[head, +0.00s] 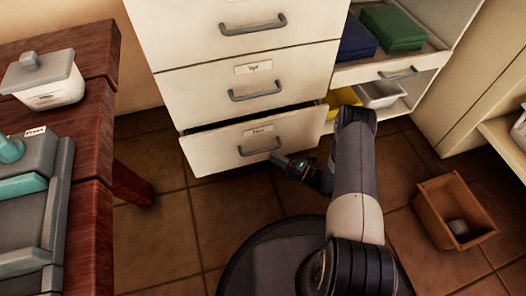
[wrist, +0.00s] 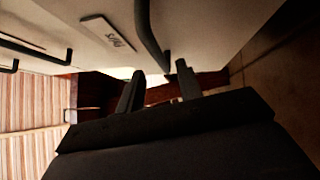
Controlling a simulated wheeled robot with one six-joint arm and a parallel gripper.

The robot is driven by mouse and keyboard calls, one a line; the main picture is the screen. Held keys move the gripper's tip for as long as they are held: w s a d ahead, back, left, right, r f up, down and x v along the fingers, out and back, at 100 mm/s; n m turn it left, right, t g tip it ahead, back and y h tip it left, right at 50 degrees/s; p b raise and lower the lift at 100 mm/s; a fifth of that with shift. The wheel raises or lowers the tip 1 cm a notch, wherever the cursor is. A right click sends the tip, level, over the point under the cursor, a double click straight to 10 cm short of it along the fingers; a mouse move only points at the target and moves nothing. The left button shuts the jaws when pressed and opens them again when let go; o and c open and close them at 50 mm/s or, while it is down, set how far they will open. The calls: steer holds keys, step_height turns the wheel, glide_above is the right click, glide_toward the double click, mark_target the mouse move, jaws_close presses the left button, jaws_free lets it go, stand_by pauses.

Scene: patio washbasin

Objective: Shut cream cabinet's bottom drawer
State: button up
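The cream cabinet (head: 160,60) stands ahead of me with its drawer fronts stacked. Its bottom drawer (head: 215,152) is partly open, with a dark gap above its front. The drawer's grey bar handle (head: 260,151) also shows in the wrist view (wrist: 150,38). My gripper (head: 278,158) is low at the right end of this handle. In the wrist view my gripper (wrist: 160,76) has its two fingers apart, and the handle's end shows between the fingertips. I cannot tell whether they touch it. Nothing is held.
The middle drawer (head: 200,92) and the top drawer (head: 200,30) look shut. A reddish wooden table (head: 95,120) stands at left. An open shelf with folded green cloths (head: 392,28) is at right. A brown bin (head: 430,215) sits on the tiled floor at right.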

mark_target(262, 150)
steer(key=b+x, duration=0.1)
steer(key=x, duration=0.5)
steer(key=shift+w+a, duration=0.1)
steer(key=shift+a, duration=0.1)
jaws_close()
stand_by(0.4)
